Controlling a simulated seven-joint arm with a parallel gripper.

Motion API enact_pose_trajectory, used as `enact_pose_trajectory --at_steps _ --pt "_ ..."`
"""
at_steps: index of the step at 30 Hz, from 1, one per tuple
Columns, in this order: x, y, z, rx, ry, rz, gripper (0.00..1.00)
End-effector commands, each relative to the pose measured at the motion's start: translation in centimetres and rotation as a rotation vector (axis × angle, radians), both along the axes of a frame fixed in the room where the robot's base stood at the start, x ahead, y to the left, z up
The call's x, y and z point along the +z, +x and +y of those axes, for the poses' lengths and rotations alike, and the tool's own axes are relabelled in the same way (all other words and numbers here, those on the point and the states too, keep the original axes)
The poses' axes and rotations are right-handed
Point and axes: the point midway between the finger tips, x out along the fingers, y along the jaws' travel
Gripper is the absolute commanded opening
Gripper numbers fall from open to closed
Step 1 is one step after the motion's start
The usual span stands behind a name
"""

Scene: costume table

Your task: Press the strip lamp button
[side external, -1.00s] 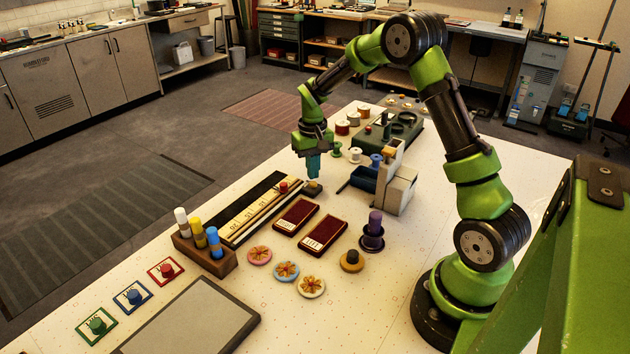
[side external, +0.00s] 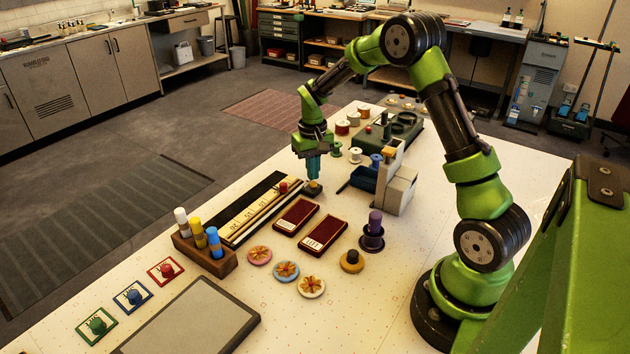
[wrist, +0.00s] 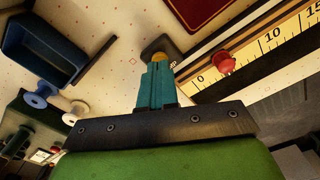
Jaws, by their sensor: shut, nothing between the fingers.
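A small yellow button on a dark square base (side external: 313,187) stands on the white table, just past the far end of the ruler strip. I take it to be the strip lamp button. My gripper (side external: 314,177) points straight down with its teal fingers shut and empty. Its tips are right over the button, at or very near its top. In the wrist view the yellow button (wrist: 158,57) shows just beyond the fingertips (wrist: 157,66), which partly hide it. I cannot tell whether the tips touch it or whether it is pressed down.
A ruler strip (side external: 250,213) with a red knob (side external: 283,186) lies close to the left. Two dark red boxes (side external: 324,232) lie in front. A grey stand with a blue bin (side external: 364,178) is close on the right. Spools (side external: 355,154) stand behind.

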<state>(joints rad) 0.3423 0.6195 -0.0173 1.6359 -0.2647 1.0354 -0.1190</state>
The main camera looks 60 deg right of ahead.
Motion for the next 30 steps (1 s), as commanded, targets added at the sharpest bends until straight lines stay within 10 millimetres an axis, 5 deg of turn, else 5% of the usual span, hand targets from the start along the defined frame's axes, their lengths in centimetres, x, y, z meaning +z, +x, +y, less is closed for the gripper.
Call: enact_pose_trajectory --at_steps 19,30 --pt "-1.6 0.0 0.0 0.0 0.001 0.002 0.0" --pt "-0.9 0.0 0.0 0.0 0.0 0.0 0.0"
